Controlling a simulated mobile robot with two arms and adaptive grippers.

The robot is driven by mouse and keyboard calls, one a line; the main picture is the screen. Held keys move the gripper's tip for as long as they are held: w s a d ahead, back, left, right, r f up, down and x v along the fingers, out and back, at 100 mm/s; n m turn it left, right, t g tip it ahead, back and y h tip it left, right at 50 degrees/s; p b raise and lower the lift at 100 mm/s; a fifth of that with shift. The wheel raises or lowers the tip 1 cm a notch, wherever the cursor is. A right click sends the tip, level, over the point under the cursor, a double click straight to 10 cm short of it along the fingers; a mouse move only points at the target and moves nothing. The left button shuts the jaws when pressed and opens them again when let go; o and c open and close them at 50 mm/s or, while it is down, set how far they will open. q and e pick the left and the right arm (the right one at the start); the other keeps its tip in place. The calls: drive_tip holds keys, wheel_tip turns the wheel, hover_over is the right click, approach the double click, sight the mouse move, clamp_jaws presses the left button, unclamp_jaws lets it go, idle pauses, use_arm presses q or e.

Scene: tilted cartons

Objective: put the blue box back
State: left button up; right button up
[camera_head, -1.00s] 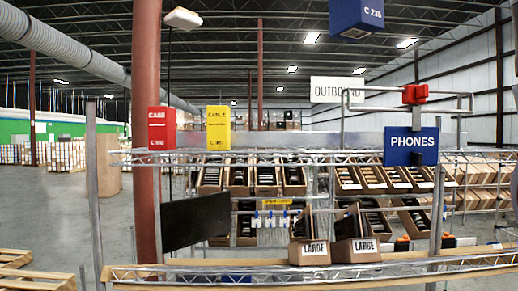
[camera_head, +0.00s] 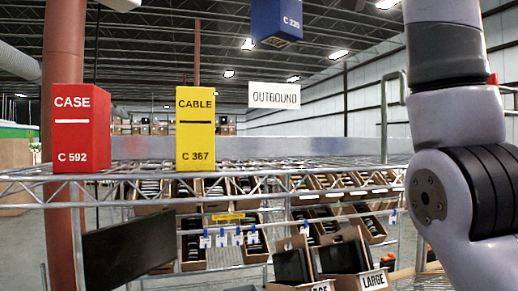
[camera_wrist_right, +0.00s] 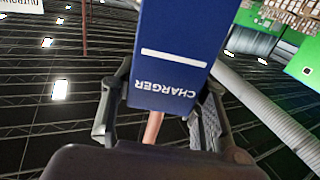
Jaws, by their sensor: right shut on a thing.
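The blue box (camera_head: 277,18) shows at the top edge of the head view, with C 235 on its lower part; its upper part is cut off. In the right wrist view the blue box (camera_wrist_right: 172,45) reads CHARGER, upside down. My right gripper (camera_wrist_right: 160,108) is shut on the box, a finger at each side of its lettered end. In the head view the box hangs in the air, higher than the wire shelf (camera_head: 255,176). My right arm shows at the right, but its gripper is out of that frame. My left gripper is in neither view.
A red CASE box (camera_head: 82,130) and a yellow CABLE box (camera_head: 195,130) stand upright on the shelf. Shelf room right of the yellow box looks clear up to my arm. Tilted cartons (camera_head: 293,268) and a dark panel (camera_head: 128,257) lie lower down.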

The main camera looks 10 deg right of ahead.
sight(293, 29)
drive_tip(key=f, duration=0.2)
drive_tip(key=f+b, duration=0.1)
drive_tip(key=s+f, duration=0.1)
drive_tip(key=f, duration=0.1)
drive_tip(key=shift+d+f+b, duration=0.2)
drive_tip(key=shift+f+b, duration=0.1)
drive_tip(key=shift+b, duration=0.05)
drive_tip(key=f, duration=0.3)
drive_tip(key=shift+w+f, duration=0.35)
drive_tip(key=shift+w, duration=0.05)
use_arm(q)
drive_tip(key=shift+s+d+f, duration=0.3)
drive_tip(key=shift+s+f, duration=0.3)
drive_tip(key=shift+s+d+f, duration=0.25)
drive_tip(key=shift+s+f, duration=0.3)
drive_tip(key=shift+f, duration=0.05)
use_arm(e)
wheel_tip(293, 29, down, 10)
drive_tip(key=shift+f, duration=0.15)
drive_tip(key=shift+s, duration=0.1)
drive_tip(key=shift+f+b, duration=0.1)
drive_tip(key=shift+b, duration=0.2)
drive_tip(key=o, duration=1.2)
drive_tip(key=shift+a, duration=0.1)
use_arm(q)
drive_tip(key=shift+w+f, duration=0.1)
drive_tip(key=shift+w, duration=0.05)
use_arm(e)
drive_tip(key=shift+o, duration=0.2)
